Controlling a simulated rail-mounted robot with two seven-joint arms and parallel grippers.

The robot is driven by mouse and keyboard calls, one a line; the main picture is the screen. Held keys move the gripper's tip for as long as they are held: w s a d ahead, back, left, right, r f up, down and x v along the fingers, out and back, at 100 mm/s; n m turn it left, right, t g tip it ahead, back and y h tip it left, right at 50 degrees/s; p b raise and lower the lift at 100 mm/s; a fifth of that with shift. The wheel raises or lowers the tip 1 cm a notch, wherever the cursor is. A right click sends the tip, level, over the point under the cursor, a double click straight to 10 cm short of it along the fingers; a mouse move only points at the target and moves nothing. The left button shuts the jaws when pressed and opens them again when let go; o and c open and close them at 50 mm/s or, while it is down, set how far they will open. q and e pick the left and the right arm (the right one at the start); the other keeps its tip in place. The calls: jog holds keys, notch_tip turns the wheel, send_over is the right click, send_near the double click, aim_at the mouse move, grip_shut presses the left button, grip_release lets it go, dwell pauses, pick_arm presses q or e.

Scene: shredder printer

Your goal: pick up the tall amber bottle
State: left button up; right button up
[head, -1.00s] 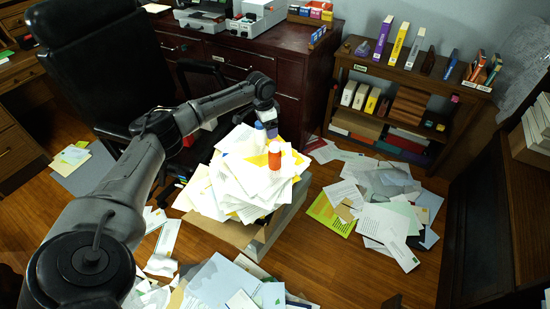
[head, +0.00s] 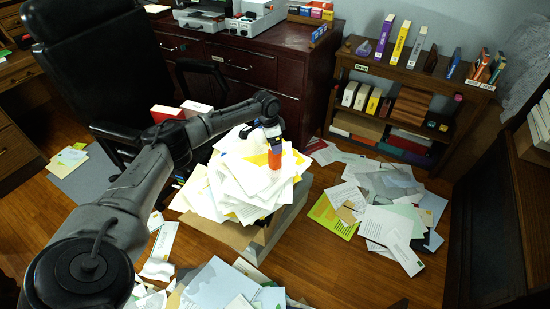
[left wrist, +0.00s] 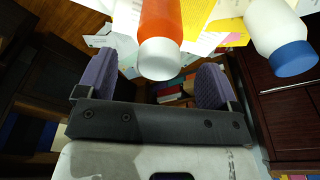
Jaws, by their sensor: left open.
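The amber bottle (head: 275,160) is orange with a pale cap and stands on a tall paper pile in the head view. In the left wrist view the amber bottle (left wrist: 160,25) shows cap toward the camera, in line with the gap between the fingers. My left gripper (left wrist: 156,66) is open, with one purple-padded finger on each side of the cap and clear gaps between. In the head view my left gripper (head: 273,142) is at the bottle's top and hides its cap. My right gripper is not in view.
A white bottle with a blue cap (left wrist: 285,45) stands close beside the amber one, right of it in the left wrist view. The loose paper pile (head: 225,185) rests on a box. A bookshelf (head: 400,75), a dark cabinet (head: 290,75) and a black chair (head: 90,70) stand around.

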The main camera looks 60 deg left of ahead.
aim_at(274, 161)
pick_arm(q)
jog(key=f+b, duration=0.2)
jog(key=f, duration=0.1)
jog(key=f+b, duration=0.1)
jog(key=f, duration=0.1)
jog(key=shift+w+d+b, duration=0.15)
jog(key=shift+w+b, duration=0.2)
jog(key=shift+w, duration=0.05)
jog(key=shift+c, duration=0.5)
jog(key=c, duration=1)
